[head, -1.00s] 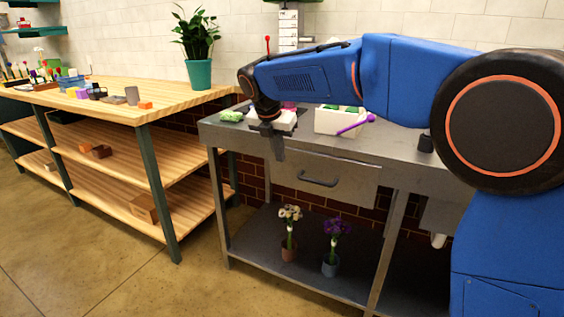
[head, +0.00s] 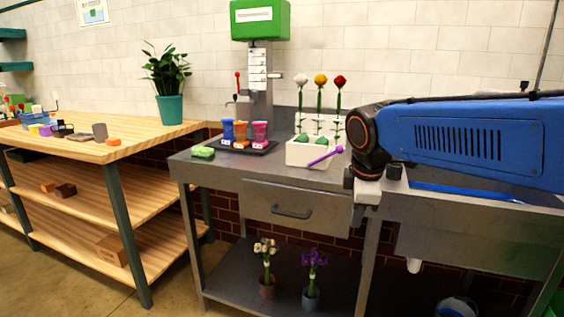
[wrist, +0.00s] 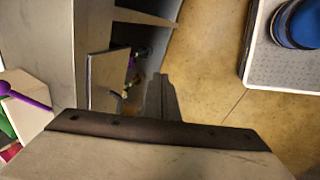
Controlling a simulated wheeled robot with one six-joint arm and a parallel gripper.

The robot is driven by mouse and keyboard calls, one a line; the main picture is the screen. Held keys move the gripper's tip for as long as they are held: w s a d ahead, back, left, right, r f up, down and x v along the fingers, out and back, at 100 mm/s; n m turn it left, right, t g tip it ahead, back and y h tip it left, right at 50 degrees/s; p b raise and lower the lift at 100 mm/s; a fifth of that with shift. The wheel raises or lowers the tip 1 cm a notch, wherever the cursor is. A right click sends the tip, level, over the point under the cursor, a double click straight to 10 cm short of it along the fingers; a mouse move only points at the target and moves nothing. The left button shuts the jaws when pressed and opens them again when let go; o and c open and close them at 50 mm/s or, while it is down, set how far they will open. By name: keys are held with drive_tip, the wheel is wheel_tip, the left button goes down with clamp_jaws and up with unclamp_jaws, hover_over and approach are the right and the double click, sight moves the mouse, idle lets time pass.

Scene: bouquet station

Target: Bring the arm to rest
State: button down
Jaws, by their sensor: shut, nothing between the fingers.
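My arm reaches in from the right in the head view, above the right part of the grey metal workbench (head: 232,172). My gripper (head: 358,216) hangs down in front of the bench's front edge, to the right of the drawer handle. It is small there. In the wrist view my gripper (wrist: 161,98) shows as shut fingers with nothing held. They point down past the bench toward the floor and stand apart from any object. The far side of the fingers is hidden.
A white holder (head: 304,153) with three flowers and a purple stick (head: 325,157) stands left of my arm. Several coloured cups (head: 241,130) stand on a dark tray. Two potted flowers (head: 267,270) are on the lower shelf. A wooden table (head: 92,150) stands left.

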drive_tip(key=s+d+f+m, duration=0.5)
drive_tip(key=s+m, duration=0.3)
drive_tip(key=s, duration=0.2)
drive_tip(key=s+d+f+m+t, duration=0.1)
drive_tip(key=s+d+f+m, duration=0.5)
drive_tip(key=s, duration=0.5)
drive_tip(key=shift+f+m, duration=0.65)
drive_tip(key=shift+m, duration=0.25)
drive_tip(key=shift+s+d, duration=0.1)
drive_tip(key=shift+d, duration=0.1)
